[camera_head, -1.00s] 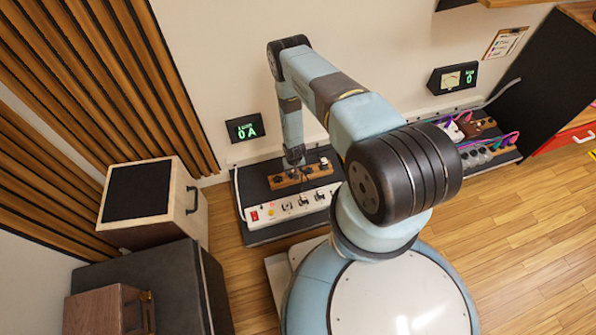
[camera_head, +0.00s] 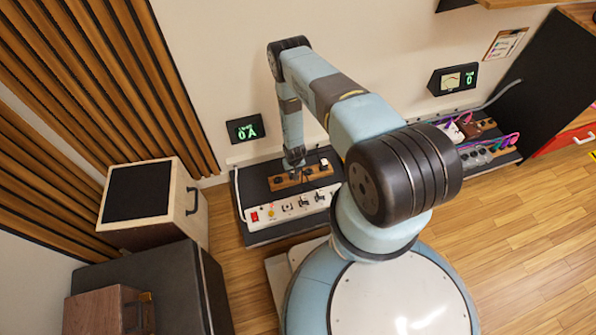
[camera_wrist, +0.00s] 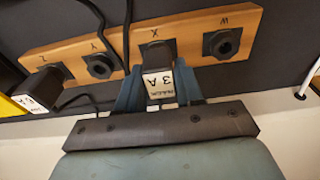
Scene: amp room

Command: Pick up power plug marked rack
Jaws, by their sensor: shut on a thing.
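A black power plug (camera_wrist: 158,56) with a white label reading RACK and 3 A sits at the socket marked X on a wooden socket strip (camera_wrist: 187,25). My gripper (camera_wrist: 158,88) has its blue fingers on both sides of this plug and is shut on it. Whether the plug's pins are still in the socket is hidden. Another black plug (camera_wrist: 40,88) with a white label sits at socket Z on the left. The sockets marked Y (camera_wrist: 101,66) and W (camera_wrist: 222,43) are empty. In the head view, my gripper (camera_head: 297,171) reaches down at the strip (camera_head: 317,172).
A white panel (camera_head: 322,197) with a red switch lies in front of the strip. A green display (camera_head: 244,129) hangs on the wall behind. Black cables run near the plugs in the wrist view. A speaker (camera_head: 140,192) stands left; wooden floor (camera_head: 510,230) is clear at right.

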